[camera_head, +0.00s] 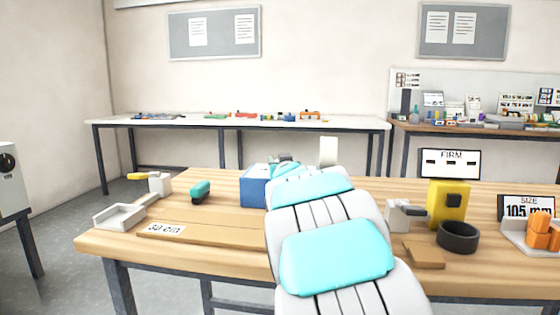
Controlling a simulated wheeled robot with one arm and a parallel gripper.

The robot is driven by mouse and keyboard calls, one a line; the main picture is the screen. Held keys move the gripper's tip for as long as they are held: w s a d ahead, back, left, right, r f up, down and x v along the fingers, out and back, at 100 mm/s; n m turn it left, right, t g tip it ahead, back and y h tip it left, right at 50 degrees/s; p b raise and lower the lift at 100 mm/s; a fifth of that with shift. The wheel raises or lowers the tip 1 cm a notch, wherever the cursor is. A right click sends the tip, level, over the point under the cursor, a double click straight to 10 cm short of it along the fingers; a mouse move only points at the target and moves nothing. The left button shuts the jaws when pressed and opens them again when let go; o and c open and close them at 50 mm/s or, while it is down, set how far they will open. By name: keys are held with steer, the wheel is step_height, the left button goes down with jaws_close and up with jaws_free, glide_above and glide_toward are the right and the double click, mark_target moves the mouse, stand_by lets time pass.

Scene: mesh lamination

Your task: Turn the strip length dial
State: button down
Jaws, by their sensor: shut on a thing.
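My arm reaches away from me over the wooden table, and my gripper (281,158) is at its far end, by the top of a blue box (254,187). The gripper is small in view and partly covered by my own arm links. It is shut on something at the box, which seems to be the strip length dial. The dial itself is hidden behind my arm, so its setting cannot be read. A flat wooden strip piece (205,233) with a "30 cm" label (167,230) lies at the front left of the table.
On the left are a grey tray (118,217), a yellow-handled tool (138,176) and a teal object (201,190). On the right are a yellow block (448,203), a black ring (458,237), a FIRM sign (450,163) and a 105 mm sign (527,207). A pale upright block (328,152) stands behind my arm.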

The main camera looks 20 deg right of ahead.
steer(key=shift+d+f, duration=0.1)
steer(key=shift+f, duration=0.3)
steer(key=c, duration=0.6)
jaws_free()
steer(key=shift+o, duration=1.4)
steer(key=shift+r, duration=0.15)
steer(key=shift+b+v, duration=0.6)
steer(key=shift+v, duration=3.3)
